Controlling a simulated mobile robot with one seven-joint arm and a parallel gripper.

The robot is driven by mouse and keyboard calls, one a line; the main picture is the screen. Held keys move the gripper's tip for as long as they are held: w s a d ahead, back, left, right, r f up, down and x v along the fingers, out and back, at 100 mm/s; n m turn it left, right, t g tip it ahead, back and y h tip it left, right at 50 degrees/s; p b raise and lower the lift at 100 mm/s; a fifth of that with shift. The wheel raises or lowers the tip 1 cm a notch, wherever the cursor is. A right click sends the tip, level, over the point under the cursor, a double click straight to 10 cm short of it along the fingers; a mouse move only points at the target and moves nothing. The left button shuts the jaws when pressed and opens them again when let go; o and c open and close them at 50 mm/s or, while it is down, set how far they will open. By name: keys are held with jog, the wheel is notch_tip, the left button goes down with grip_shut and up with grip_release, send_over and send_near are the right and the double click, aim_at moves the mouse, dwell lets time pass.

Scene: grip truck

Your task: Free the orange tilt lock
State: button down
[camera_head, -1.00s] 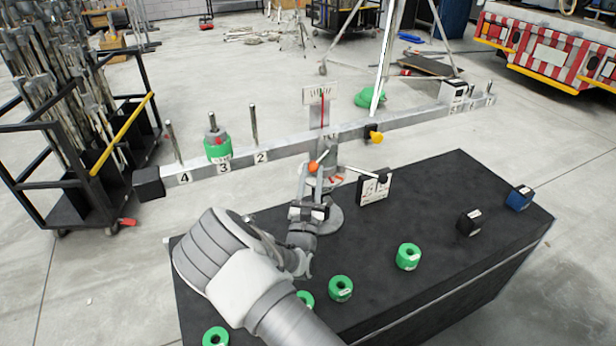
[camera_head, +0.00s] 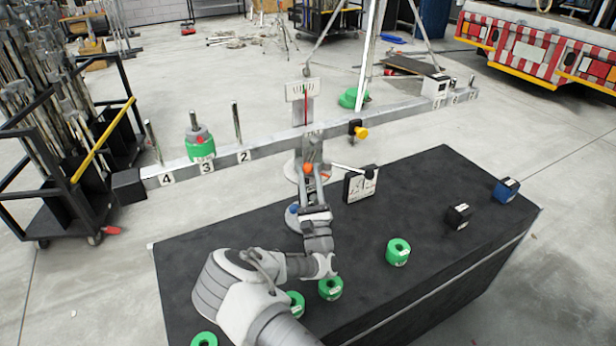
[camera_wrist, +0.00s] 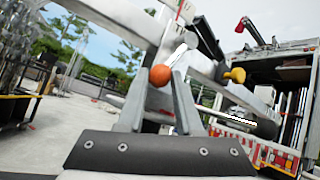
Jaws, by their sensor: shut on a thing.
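The orange ball knob of the tilt lock (camera_head: 308,169) sits at the scale's central post, below the long grey beam (camera_head: 273,146). In the wrist view the orange knob (camera_wrist: 160,75) is between the tips of my gripper (camera_wrist: 160,88), with a light rod running up and right behind it. My gripper (camera_head: 309,178) is shut on the knob. The fingers hide part of the lever. The beam slopes up to the right in the head view, and a red pointer (camera_head: 305,108) stands before a white scale plate (camera_head: 302,89).
A green weight (camera_head: 200,148) sits on the beam's peg 3. A yellow knob (camera_head: 361,132) hangs on the beam. Green weights (camera_head: 398,252), a black block (camera_head: 459,216) and a blue block (camera_head: 507,190) stand on the black table (camera_head: 420,190). A sign (camera_head: 360,184) stands near the post.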

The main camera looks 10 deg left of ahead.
jog(key=c, duration=0.6)
grip_release()
jog(key=s+d+f, duration=0.1)
jog(key=s, duration=0.4)
jog(key=s+d+f+p, duration=0.1)
jog(key=s+d, duration=0.1)
jog(key=s, duration=0.3)
jog(key=s+d+f+p, duration=0.1)
jog(key=s+d, duration=0.1)
jog(key=s, duration=0.3)
jog(key=shift+s+d, duration=0.1)
jog(key=shift+d, duration=0.05)
jog(key=shift+c, duration=0.2)
